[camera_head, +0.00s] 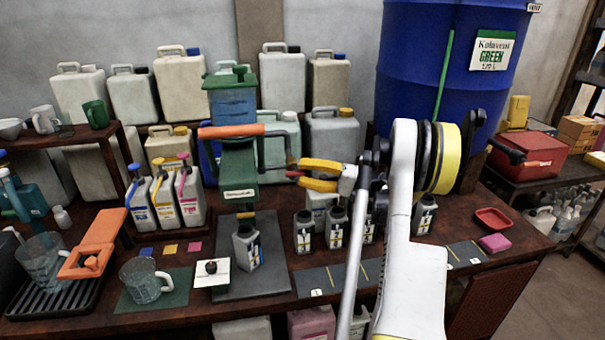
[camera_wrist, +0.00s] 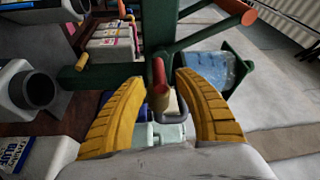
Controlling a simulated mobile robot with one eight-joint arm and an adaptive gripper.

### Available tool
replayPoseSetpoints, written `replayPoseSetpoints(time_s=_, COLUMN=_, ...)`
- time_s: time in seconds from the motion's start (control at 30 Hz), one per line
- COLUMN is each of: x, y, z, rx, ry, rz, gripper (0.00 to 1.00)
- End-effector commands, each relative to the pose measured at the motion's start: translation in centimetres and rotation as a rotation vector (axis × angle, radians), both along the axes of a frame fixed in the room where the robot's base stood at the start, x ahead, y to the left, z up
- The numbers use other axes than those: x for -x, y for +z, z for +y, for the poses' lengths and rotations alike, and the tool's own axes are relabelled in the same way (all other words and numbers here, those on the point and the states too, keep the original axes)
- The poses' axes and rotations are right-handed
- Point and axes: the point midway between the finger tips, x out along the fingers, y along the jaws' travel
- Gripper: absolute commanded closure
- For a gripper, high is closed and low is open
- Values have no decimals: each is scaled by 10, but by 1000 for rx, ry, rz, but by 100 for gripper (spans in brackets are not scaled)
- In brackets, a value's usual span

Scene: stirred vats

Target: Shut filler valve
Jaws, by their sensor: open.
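The filler (camera_head: 238,163) is a green stand with a blue-filled hopper (camera_head: 232,105) on top and a long orange handle (camera_head: 230,131) across it. In the wrist view the filler (camera_wrist: 157,25) lies sideways, its yellow-tipped nozzle (camera_wrist: 82,62) at left. A short red-ended lever (camera_wrist: 159,75) points towards the wrist camera. My gripper (camera_head: 300,170) is at the right side of the filler. Its yellow fingers are open, and in the wrist view my gripper (camera_wrist: 160,77) has the red end between its fingertips, with gaps on both sides. Contact is not visible.
A grey bottle (camera_head: 247,250) stands below the nozzle on a dark mat. Small bottles (camera_head: 304,232) stand to the right, under my arm. Jugs (camera_head: 180,85) line the back, and a blue drum (camera_head: 410,65) stands behind my arm. An orange stand (camera_head: 98,240) is at left.

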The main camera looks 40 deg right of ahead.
Motion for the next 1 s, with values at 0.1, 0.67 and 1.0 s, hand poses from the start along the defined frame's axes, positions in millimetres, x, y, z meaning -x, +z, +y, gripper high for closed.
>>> replayPoseSetpoints(time_s=0.1, x=11, y=-1, z=-8, rx=0, ry=-3, rz=1, gripper=62)
replayPoseSetpoints(time_s=0.67, x=94, y=-10, z=-63, rx=0, ry=0, rz=0, gripper=62)
replayPoseSetpoints(time_s=1.0, x=98, y=-10, z=-66, rx=0, ry=0, rz=0, gripper=62)
